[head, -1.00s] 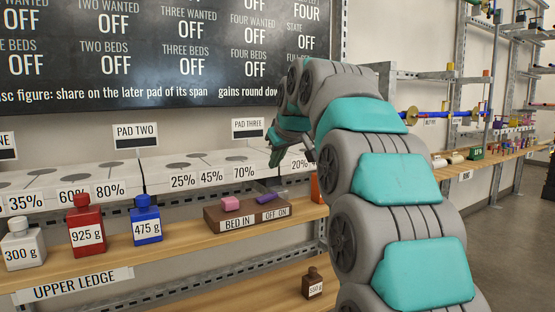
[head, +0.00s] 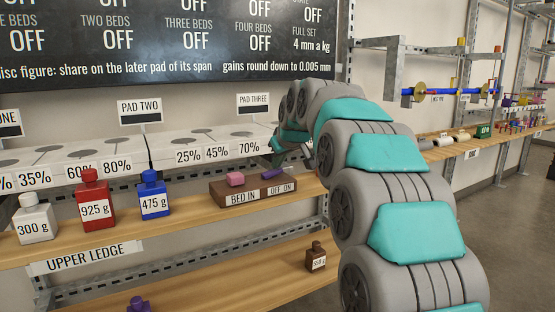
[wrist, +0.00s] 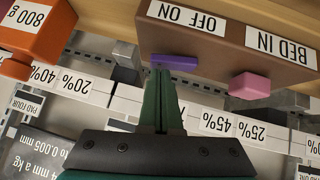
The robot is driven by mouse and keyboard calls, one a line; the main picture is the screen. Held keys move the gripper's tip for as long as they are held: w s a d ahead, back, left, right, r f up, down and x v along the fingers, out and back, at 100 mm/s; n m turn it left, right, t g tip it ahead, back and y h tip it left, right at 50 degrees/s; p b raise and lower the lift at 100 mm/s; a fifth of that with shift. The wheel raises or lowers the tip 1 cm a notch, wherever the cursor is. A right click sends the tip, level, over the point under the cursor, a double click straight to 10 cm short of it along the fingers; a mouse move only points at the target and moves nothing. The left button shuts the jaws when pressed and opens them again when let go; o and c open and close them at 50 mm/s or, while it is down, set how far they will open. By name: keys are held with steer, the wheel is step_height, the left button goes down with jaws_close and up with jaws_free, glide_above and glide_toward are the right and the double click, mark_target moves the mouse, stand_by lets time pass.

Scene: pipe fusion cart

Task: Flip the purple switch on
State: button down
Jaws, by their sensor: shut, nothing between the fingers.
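The purple switch (head: 273,174) sits on top of a brown box (head: 216,193), above its OFF ON label (head: 281,189). In the head view the switch slants, its right end higher. The wrist view is upside down and shows the switch (wrist: 178,62) right at the fingertips. My gripper (wrist: 160,74) is shut and empty, its tips at the ON-side end of the switch. I cannot tell whether they touch it. In the head view my arm's end hides part of the gripper near the switch.
A pink block (head: 236,179) sits on the same box above the BED IN label. An orange 800 g weight (wrist: 35,35) is close by on the shelf. Blue (head: 153,195), red (head: 95,205) and white (head: 34,220) weights stand left. White pads (head: 200,147) line the back.

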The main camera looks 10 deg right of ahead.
steer(key=shift+d+f+m+y, duration=0.2)
steer(key=shift+f+m+y, duration=0.1)
steer(key=shift+f+y, duration=0.1)
steer(key=shift+a, duration=0.2)
steer(key=shift+s+a+r, duration=0.15)
steer(key=shift+s+a, duration=0.05)
steer(key=shift+a, duration=0.4)
